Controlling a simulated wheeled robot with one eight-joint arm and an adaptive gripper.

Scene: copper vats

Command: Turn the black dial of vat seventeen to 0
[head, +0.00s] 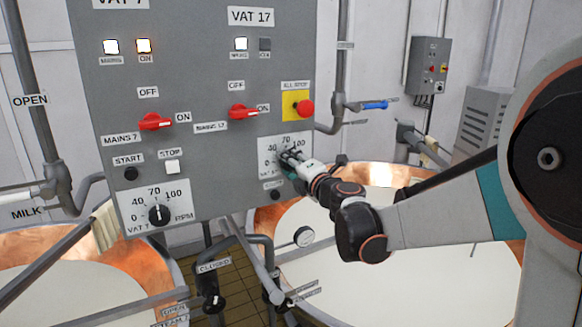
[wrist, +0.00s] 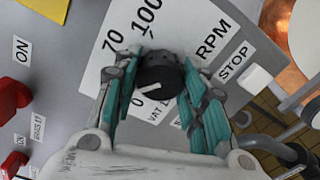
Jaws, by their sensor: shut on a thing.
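The black dial of vat seventeen (wrist: 160,72) sits on its white scale plate (head: 272,163), low on the right side of the grey panel. My gripper (head: 287,157) has its fingers on both sides of the dial and is shut on it; the fingers also show in the wrist view (wrist: 158,80). The dial's white pointer line points to the lower left in the wrist view, close to the printed 0. The 40 is hidden there by the left finger, while 70, 100 and RPM are readable. In the head view my gripper covers the dial.
A red all-stop button (head: 305,107) and a red mains switch (head: 243,111) are above the dial. A white stop button (wrist: 256,78) is close to the right finger. The vat 7 dial (head: 159,214) is at lower left. Copper vats (head: 505,262) and pipes stand below the panel.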

